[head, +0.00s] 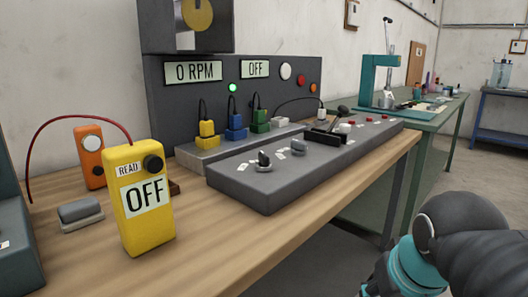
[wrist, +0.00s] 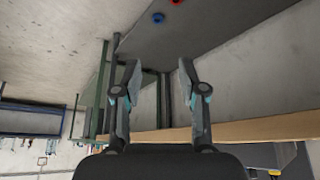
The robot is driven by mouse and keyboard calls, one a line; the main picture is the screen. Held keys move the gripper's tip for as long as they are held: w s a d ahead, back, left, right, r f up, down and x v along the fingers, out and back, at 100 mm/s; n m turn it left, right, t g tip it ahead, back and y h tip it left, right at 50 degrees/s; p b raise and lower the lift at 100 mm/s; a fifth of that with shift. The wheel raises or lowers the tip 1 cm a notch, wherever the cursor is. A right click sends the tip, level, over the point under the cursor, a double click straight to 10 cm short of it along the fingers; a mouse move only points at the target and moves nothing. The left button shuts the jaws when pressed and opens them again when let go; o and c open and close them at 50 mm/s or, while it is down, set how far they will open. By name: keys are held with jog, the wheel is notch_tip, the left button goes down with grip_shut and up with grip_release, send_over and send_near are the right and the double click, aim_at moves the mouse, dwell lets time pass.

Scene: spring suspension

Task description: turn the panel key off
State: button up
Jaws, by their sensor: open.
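The grey sloped control panel (head: 290,178) lies on the wooden bench. A dark-topped knob or key (head: 264,160) stands near its left end, and a grey one (head: 298,147) is to its right. Both have small white labels, too small to read; I cannot tell for sure which is the key. My gripper (wrist: 158,75) is open and empty in the wrist view, with no panel between its fingers. In the head view only part of my arm shows at lower right, apart from the panel.
The back board has displays reading "0 RPM" (head: 193,71) and "OFF" (head: 255,69), and a lit green lamp (head: 233,87). A yellow meter (head: 139,200) reading "OFF" stands front left. A black lever (head: 330,128) rises from the panel. Floor right of the bench is clear.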

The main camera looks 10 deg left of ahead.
jog(key=w+a+r+n, duration=0.1)
jog(key=w+a+r, duration=0.25)
jog(key=r, duration=0.35)
jog(key=w+a+r+y, duration=0.1)
jog(key=w+a+r, duration=0.2)
jog(key=w+r, duration=0.25)
jog(key=w+a+r+n, duration=0.1)
jog(key=w+a+r, duration=0.25)
jog(key=r, duration=0.35)
jog(key=n+g, duration=0.1)
jog(key=n, duration=0.1)
send_near(263, 153)
jog(key=shift+y, duration=0.3)
jog(key=x, duration=0.8)
jog(key=shift+d+f, duration=0.25)
jog(key=shift+f, duration=0.2)
grip_shut()
